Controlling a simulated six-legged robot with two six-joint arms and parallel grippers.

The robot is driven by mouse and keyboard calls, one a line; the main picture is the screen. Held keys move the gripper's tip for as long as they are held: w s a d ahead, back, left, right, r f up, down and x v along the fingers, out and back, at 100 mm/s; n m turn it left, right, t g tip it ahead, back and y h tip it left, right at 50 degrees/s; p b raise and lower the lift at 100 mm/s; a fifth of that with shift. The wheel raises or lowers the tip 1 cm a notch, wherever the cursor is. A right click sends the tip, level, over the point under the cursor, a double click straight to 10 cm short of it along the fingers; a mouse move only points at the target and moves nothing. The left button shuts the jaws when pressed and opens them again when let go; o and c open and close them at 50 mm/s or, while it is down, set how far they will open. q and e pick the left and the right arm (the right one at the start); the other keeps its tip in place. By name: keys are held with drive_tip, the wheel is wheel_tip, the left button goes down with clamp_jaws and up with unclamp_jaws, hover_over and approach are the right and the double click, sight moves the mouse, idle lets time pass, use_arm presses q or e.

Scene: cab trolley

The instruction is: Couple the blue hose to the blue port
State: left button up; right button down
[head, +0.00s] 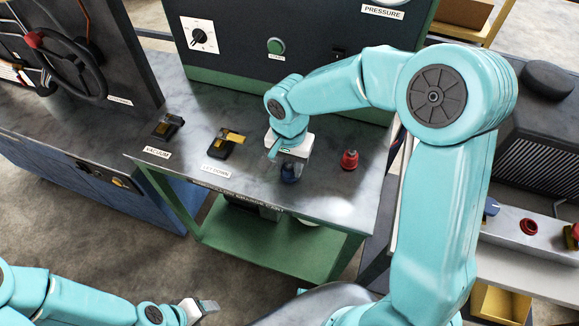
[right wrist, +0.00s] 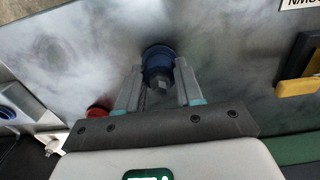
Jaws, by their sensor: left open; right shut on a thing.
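A blue hose fitting (right wrist: 158,60) with a metal tip is between the fingers of my right gripper (right wrist: 160,85), which is shut on it. In the head view the blue fitting (head: 290,172) is at the green-framed bench's front part, just below my right gripper (head: 288,158). I cannot tell whether it touches the bench top, and no hose length shows. A blue round part, seemingly the blue port (head: 491,206), sits on a pale panel at the right; a blue round part (right wrist: 7,112) also shows at the right wrist view's left edge. My left gripper (head: 205,307) is open and empty at the bottom.
A red fitting (head: 349,159) stands on the bench top (head: 330,205), right of the blue one. Two black-and-yellow latches (head: 228,141) (head: 167,125) are to the left. A red port (head: 529,226) is beside the blue one. A dark control box (head: 300,60) stands behind.

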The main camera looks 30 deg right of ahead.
sight(290, 162)
drive_tip(key=shift+r+p, duration=1.85)
drive_tip(key=shift+r, duration=1.2)
use_arm(q)
wheel_tip(290, 162, up, 4)
drive_tip(key=shift+f, duration=0.15)
use_arm(e)
drive_tip(key=n, duration=0.2)
drive_tip(key=a+n, duration=0.1)
drive_tip(key=n, duration=0.1)
drive_tip(key=shift+w+f, duration=0.3)
drive_tip(key=shift+w, duration=0.1)
drive_tip(key=n, duration=0.2)
drive_tip(key=a+n, duration=0.1)
drive_tip(key=w+n, duration=0.1)
drive_tip(key=n, duration=0.1)
drive_tip(key=shift+a+f+n, duration=0.15)
drive_tip(key=shift+f+n, duration=0.15)
drive_tip(key=shift+f, duration=0.05)
use_arm(q)
drive_tip(key=c, duration=0.3)
drive_tip(key=shift+s, duration=0.1)
drive_tip(key=shift+c, duration=0.2)
